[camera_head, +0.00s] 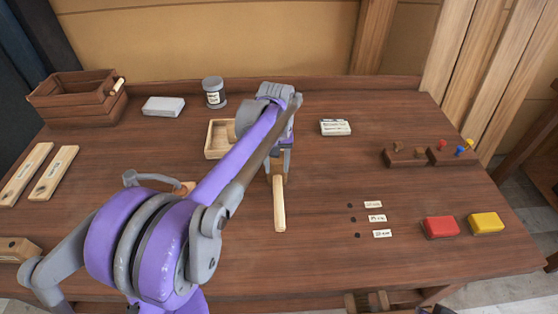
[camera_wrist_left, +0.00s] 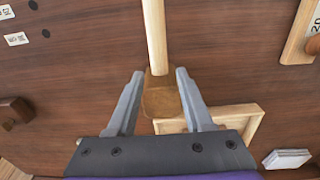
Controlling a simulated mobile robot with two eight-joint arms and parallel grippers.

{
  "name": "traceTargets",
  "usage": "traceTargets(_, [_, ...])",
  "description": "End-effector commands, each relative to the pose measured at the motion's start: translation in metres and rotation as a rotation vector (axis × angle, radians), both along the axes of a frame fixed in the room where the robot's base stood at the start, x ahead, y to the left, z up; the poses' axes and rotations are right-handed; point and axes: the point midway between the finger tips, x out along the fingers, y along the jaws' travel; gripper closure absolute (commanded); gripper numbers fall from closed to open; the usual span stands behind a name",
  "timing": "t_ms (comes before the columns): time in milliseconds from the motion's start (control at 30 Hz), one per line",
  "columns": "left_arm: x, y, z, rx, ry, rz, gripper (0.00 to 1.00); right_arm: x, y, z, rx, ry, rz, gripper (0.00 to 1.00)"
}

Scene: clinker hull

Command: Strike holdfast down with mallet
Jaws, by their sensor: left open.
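A wooden mallet lies on the bench. Its pale handle (camera_head: 279,205) points toward the near edge in the head view. Its brown head (camera_wrist_left: 162,101) shows in the left wrist view with the handle running up from it. My left gripper (camera_wrist_left: 160,74) is open, its fingers on either side of the mallet where handle meets head, with gaps visible. In the head view the left gripper (camera_head: 279,162) covers most of the mallet head. A grey curved bar (camera_head: 132,178), perhaps the holdfast, stands behind my left arm, partly hidden. My right gripper is out of view.
A shallow wooden tray (camera_head: 216,145) sits beside the gripper. A crate (camera_head: 80,105), a jar (camera_head: 214,92) and a grey block (camera_head: 163,106) stand at the back left. Red (camera_head: 440,227) and yellow (camera_head: 486,223) blocks lie at right. Bench holes with labels (camera_head: 376,218) lie right of the mallet.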

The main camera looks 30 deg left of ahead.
Motion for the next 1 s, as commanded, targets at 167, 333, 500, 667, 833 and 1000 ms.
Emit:
traceTargets(167, [-0.002, 0.0, -0.025, 0.0, 0.004, -0.001, 0.49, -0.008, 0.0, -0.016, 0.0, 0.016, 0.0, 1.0])
traceTargets(333, [-0.001, 0.0, -0.045, 0.001, 0.003, -0.001, 0.49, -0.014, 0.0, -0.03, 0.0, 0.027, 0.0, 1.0])
traceTargets(500, [-0.001, 0.0, -0.064, 0.0, 0.002, -0.001, 0.49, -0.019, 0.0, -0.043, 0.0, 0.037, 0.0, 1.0])
traceTargets(667, [-0.001, 0.0, -0.072, 0.0, 0.001, -0.001, 0.49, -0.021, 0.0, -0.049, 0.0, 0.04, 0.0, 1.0])
traceTargets(833, [0.0, 0.0, -0.072, 0.0, 0.0, -0.001, 0.49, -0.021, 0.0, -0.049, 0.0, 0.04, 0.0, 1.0])
traceTargets(1000, [0.0, 0.0, -0.071, 0.0, 0.0, -0.001, 0.58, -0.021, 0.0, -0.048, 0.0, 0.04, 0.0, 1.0])
